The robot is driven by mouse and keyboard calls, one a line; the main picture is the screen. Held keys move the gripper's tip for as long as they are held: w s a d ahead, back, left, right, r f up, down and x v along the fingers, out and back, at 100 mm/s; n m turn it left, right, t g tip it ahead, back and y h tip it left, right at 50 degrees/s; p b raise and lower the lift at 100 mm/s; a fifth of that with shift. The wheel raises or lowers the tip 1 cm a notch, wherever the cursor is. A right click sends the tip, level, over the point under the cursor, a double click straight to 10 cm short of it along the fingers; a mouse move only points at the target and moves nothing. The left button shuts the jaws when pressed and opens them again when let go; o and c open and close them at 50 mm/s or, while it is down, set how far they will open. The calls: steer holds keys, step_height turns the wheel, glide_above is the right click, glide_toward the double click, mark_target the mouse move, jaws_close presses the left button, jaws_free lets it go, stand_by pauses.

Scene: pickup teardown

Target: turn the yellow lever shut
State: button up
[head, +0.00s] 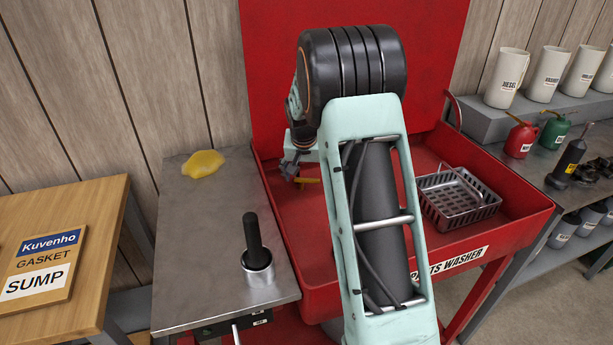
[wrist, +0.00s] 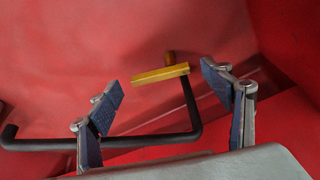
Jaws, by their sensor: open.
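The yellow lever (wrist: 160,74) is a short flat bar on the end of a bent black pipe (wrist: 192,108) inside the red parts washer, in the wrist view. A small orange-brown stub shows just behind it. In the head view the yellow lever (head: 308,181) is small and partly hidden by my arm. My gripper (wrist: 162,80) is open and empty. In the picture its two fingers stand to the left and right of the lever, with visible gaps and no clear contact. In the head view my gripper (head: 291,166) is just left of the lever, mostly hidden.
The parts washer (head: 292,262) has raised walls and a tall red back panel. A wire basket (head: 458,205) sits in its right side. A grey bench (head: 190,235) at left holds a yellow cloth (head: 203,164) and a metal cup (head: 257,268) with a black handle.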

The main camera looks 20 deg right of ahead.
steer(key=c, duration=1.2)
steer(key=shift+o, duration=0.2)
